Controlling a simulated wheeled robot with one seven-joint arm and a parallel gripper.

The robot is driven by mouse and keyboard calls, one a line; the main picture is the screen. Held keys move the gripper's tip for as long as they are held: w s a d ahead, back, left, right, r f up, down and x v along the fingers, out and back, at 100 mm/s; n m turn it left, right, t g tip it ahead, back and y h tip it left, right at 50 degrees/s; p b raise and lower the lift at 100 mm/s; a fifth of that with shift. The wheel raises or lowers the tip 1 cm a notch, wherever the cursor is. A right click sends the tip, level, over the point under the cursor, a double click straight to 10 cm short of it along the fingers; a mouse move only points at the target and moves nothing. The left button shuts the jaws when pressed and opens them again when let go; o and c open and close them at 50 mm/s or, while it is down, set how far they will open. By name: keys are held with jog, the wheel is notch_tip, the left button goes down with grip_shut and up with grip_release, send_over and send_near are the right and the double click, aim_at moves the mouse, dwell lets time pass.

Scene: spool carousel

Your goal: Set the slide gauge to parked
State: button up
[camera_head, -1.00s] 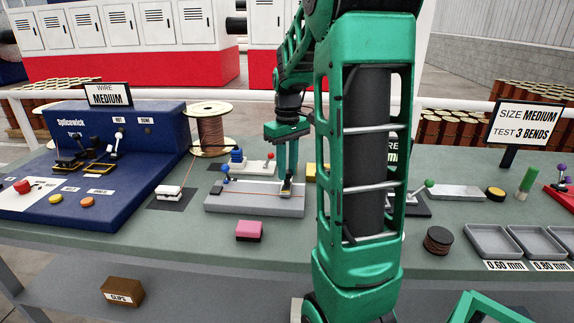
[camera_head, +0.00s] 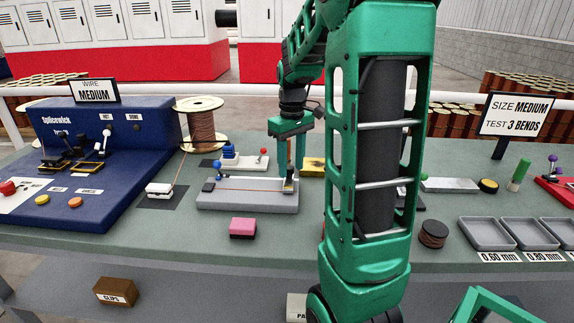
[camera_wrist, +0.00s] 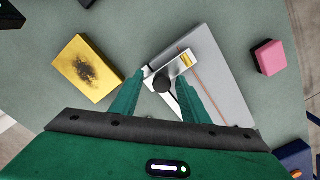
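A long grey base (camera_head: 245,203) with a copper wire along its top stands mid-bench; it also fills the right of the wrist view (camera_wrist: 213,75). No readable label names it as the slide gauge. At its right end is a small pale slide piece (camera_wrist: 170,69) with a brass patch and a black round knob (camera_wrist: 162,86). My gripper (camera_head: 291,172) is down at this end. In the wrist view its fingers (camera_wrist: 160,78) are apart, one either side of the knob, with visible gaps. The slide's scale or marks cannot be read.
A yellow block (camera_wrist: 87,68) lies close beside my gripper. A pink block (camera_head: 243,228) sits in front of the base. A white fixture with red and blue knobs (camera_head: 242,161) stands behind it. The wire spool (camera_head: 201,125) is at back left.

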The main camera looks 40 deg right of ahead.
aim_at(291, 167)
notch_tip(291, 167, up, 11)
dwell(0.6)
jog(key=shift+f, duration=0.15)
dwell(0.3)
